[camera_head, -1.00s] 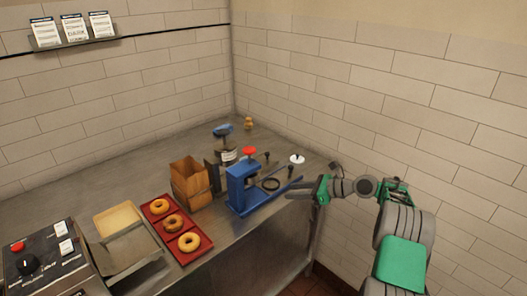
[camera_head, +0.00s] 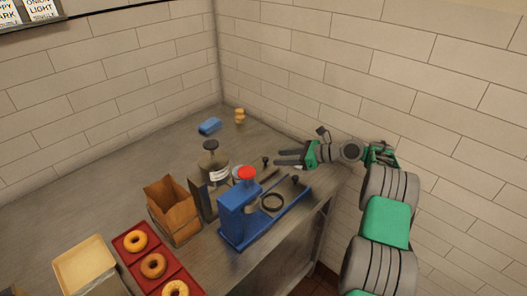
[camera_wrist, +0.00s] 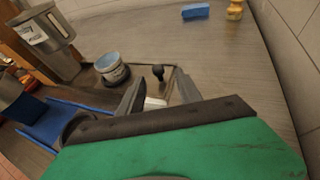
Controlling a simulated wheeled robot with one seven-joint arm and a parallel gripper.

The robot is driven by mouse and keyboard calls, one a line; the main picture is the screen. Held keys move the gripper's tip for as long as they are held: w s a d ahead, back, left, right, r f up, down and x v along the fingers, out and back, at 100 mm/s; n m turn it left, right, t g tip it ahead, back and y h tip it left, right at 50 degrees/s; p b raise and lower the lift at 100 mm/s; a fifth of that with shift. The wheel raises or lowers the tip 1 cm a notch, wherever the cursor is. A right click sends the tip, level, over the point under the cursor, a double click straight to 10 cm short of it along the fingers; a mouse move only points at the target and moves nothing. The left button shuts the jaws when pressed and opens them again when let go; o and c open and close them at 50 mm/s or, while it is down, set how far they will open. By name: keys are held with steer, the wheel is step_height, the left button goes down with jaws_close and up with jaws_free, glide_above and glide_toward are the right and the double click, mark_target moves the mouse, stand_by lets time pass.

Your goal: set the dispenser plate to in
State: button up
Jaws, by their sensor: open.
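The dispenser looks like the grey metal canister (camera_head: 212,172) with a dark knob and a label, left of the blue press (camera_head: 240,215). It also shows at the upper left of the wrist view (camera_wrist: 50,45). A small black knob (camera_head: 265,161) stands just beyond my fingertips; in the wrist view the knob (camera_wrist: 158,72) lies ahead of the gap between them. I cannot tell which part is the dispenser plate or how it is set. My gripper (camera_head: 277,158) is open and empty above the counter. A white piece (camera_wrist: 155,103) shows between the fingers.
A pale blue cup (camera_wrist: 111,68) stands left of my fingers. A paper bag (camera_head: 172,207), a red tray (camera_head: 127,256) with bagels and a tan tray (camera_head: 84,265) are farther left. A blue block (camera_head: 209,126) lies behind on clear counter. The tiled wall is close on the right.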

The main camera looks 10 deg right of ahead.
mark_target(265, 158)
steer(key=p+x, duration=0.1)
steer(key=x, duration=0.6)
steer(key=shift+s+a, duration=0.1)
steer(key=shift+a, duration=0.2)
steer(key=shift+c, duration=0.4)
jaws_close()
stand_by(0.5)
